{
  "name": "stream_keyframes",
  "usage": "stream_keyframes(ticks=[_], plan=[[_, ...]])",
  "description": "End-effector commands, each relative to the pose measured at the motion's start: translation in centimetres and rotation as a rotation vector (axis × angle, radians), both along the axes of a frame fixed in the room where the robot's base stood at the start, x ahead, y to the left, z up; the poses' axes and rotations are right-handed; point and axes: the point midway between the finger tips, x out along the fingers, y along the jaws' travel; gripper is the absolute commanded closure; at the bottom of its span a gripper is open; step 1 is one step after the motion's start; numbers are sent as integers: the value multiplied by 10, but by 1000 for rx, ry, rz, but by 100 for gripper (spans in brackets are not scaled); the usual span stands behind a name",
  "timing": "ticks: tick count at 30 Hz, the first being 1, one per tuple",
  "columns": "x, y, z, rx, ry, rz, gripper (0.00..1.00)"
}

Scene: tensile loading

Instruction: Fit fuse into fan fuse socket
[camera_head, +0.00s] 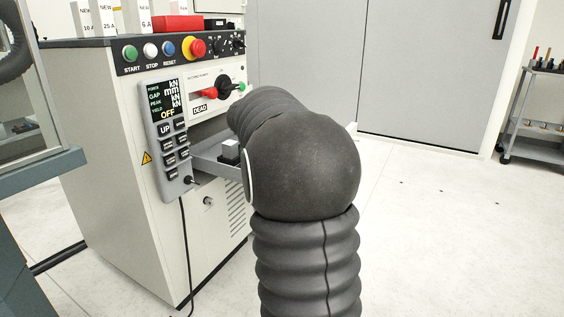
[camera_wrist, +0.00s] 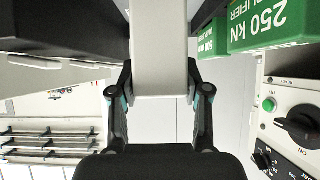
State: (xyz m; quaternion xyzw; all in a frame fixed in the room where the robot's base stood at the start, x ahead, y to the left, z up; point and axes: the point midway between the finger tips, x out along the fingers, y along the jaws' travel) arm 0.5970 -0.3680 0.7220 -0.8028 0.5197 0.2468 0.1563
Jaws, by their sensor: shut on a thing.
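My gripper (camera_wrist: 160,80) is shut on a pale grey block (camera_wrist: 160,45) in the wrist view, with one finger on each side. The block runs out of the top of the picture, and I cannot tell whether it is the fuse. In the head view my own arm hides the gripper and what it holds. Upright white cartons marked NEW, with 10 A (camera_head: 84,20), 25 A (camera_head: 106,18) and 6 A (camera_head: 143,18) labels, stand on top of the machine cabinet. I cannot make out the fan fuse socket in either view.
The control cabinet (camera_head: 110,190) has buttons, a red-handled switch (camera_head: 207,92) and a hanging pendant (camera_head: 165,135). A grey ledge (camera_head: 208,160) juts from its front. A green 250 kN block (camera_wrist: 262,25) is close at right in the wrist view. Open floor (camera_head: 430,230) lies right.

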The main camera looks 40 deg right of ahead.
Motion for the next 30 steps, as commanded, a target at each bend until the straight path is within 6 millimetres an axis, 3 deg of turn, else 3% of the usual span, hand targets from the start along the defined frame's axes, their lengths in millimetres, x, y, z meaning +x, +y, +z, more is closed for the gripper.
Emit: stream_keyframes(ticks=[12,28,29,30], plan=[[0,0,-44,0,1,1,92],[0,0,-49,-1,-1,1,92],[0,0,-48,-1,0,0,45],[0,0,-48,-1,0,0,35]])
